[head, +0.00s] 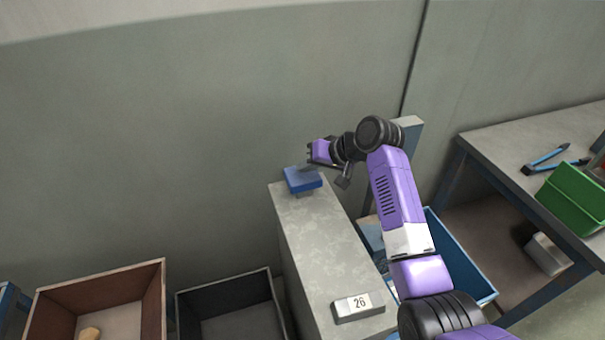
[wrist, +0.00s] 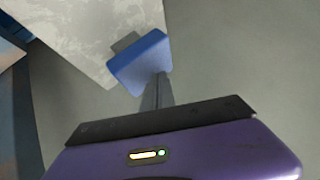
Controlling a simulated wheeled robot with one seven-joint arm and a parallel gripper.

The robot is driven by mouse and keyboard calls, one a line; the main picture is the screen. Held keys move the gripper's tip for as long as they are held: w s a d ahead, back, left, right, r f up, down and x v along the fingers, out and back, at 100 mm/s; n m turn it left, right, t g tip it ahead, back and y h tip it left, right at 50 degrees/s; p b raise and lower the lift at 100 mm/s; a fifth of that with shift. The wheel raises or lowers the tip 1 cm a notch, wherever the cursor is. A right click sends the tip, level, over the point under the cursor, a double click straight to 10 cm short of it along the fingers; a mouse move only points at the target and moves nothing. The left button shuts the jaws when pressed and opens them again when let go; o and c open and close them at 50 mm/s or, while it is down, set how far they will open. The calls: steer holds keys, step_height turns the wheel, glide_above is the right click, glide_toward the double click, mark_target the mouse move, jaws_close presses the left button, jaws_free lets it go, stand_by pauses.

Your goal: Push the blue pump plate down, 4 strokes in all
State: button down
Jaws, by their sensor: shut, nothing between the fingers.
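The blue pump plate (head: 303,181) sits at the far end of a narrow grey bench, slightly raised above the surface. It also shows in the wrist view (wrist: 141,62), near the bench's edge. My gripper (head: 309,163) is shut and empty at the plate, by its far side in the head view. In the wrist view the shut fingers (wrist: 157,92) reach to the plate's lower edge in the picture. I cannot tell whether the fingertips touch the plate or hover above it.
A brown box (head: 150,290) and a dark box (head: 225,290) stand left. A blue bin (head: 465,262) and a table with a green bin (head: 575,198) are right. A wall stands behind.

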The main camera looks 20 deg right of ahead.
mark_target(305, 176)
steer(key=shift+s+f+b, duration=0.1)
steer(key=shift+f+b, duration=0.65)
steer(key=shift+f, duration=1)
stand_by(1.2)
steer(key=shift+r, duration=0.1)
steer(key=shift+r+p, duration=1.9)
steer(key=shift+r, duration=0.2)
steer(key=shift+r, duration=0.1)
step_height(305, 176, up, 5)
steer(key=p, duration=0.4)
